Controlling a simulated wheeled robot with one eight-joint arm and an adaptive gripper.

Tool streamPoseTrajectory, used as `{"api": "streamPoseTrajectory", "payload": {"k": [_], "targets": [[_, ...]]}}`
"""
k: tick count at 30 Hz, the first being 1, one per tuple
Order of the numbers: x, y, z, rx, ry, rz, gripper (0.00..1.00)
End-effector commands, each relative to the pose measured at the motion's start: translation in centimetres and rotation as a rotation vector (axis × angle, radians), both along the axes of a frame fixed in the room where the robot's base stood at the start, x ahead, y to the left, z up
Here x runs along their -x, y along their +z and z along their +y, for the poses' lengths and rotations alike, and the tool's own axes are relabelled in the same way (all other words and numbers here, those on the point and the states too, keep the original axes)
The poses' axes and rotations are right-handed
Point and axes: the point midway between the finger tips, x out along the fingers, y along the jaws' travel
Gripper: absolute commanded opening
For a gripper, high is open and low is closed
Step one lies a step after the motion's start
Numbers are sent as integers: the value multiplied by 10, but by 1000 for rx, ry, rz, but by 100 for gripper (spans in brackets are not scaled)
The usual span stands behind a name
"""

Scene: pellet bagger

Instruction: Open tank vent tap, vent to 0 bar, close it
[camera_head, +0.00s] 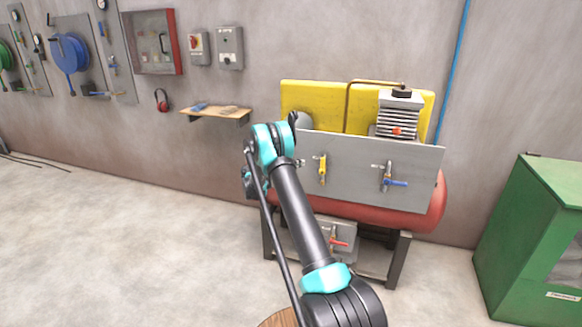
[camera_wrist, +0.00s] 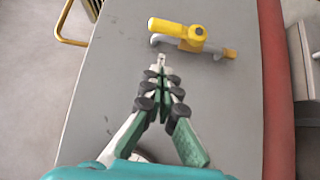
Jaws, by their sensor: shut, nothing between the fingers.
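A tap with a yellow handle (camera_head: 323,168) is on the grey panel (camera_head: 360,160) in front of the red tank (camera_head: 429,205). A tap with a blue handle (camera_head: 396,183) is to its right, and one with a red handle (camera_head: 339,242) sits lower down. I cannot tell which is labelled as the vent. In the wrist view my gripper (camera_wrist: 161,64) is shut and empty, its tips just short of the yellow handle (camera_wrist: 178,30) and its pipe, apparently not touching. No pressure reading is legible.
The compressor head (camera_head: 398,115) and yellow guard (camera_head: 300,97) stand behind the panel. A green cabinet (camera_head: 517,230) is at the right. A small wooden shelf (camera_head: 218,113) is on the wall at left. The floor at left is clear.

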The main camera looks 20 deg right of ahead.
Motion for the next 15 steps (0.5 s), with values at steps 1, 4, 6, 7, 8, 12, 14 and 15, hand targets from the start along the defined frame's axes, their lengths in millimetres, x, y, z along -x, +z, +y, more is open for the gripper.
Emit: {"api": "streamPoseTrajectory", "payload": {"k": [1, 4, 6, 7, 8, 12, 14, 15], "targets": [[-1, 0, -11, 0, -3, 0, 0], [-5, 0, -30, 0, -3, 0, 0], [0, 0, -39, 0, -2, 0, 0], [3, 0, -43, -1, -2, 0, 0], [5, 0, -46, -1, -1, 0, 0], [13, 0, -57, -1, -1, 0, 0], [15, 0, -60, -1, 0, 0, 0], [16, 0, -61, -1, 0, 0, 0]]}}
